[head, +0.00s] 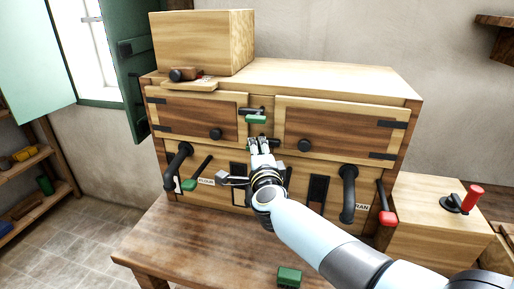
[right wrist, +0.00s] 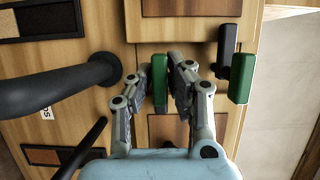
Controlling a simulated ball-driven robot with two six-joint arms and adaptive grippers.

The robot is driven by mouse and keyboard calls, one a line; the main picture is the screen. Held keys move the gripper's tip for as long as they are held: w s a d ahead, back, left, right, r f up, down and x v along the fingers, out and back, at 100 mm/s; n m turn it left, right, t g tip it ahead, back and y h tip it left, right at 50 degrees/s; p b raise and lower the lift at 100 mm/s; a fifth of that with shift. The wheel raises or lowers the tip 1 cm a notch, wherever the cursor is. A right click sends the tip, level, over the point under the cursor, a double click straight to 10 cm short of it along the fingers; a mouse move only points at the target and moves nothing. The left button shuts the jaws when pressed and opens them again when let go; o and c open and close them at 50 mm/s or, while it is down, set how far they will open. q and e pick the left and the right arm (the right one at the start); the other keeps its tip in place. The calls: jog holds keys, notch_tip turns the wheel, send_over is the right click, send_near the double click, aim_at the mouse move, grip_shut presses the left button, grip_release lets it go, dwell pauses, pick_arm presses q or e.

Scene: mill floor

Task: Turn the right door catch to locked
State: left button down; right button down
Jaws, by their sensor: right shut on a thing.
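My right gripper (head: 258,143) is shut on a green handle on the cabinet front, between the two upper doors. In the right wrist view the same handle (right wrist: 159,83) sits between the two fingers (right wrist: 168,85). A second catch (head: 256,119), a green grip on a dark bar, sits just above and is clear of the gripper; it also shows in the right wrist view (right wrist: 240,78). The right door (head: 340,130) and left door (head: 195,115) both look closed. The held catch's mount is largely hidden by the fingers. My left gripper is not in view.
Black curved handles (head: 348,193) stand out below the doors, on both sides of my arm. A lever with a red grip (head: 386,217) is at the cabinet's right. A green block (head: 289,277) is on the table (head: 190,245) in front. A wooden box (head: 200,42) stands on top.

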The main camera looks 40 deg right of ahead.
jog(key=c, duration=1.3)
grip_release()
jog(key=v, duration=1.2)
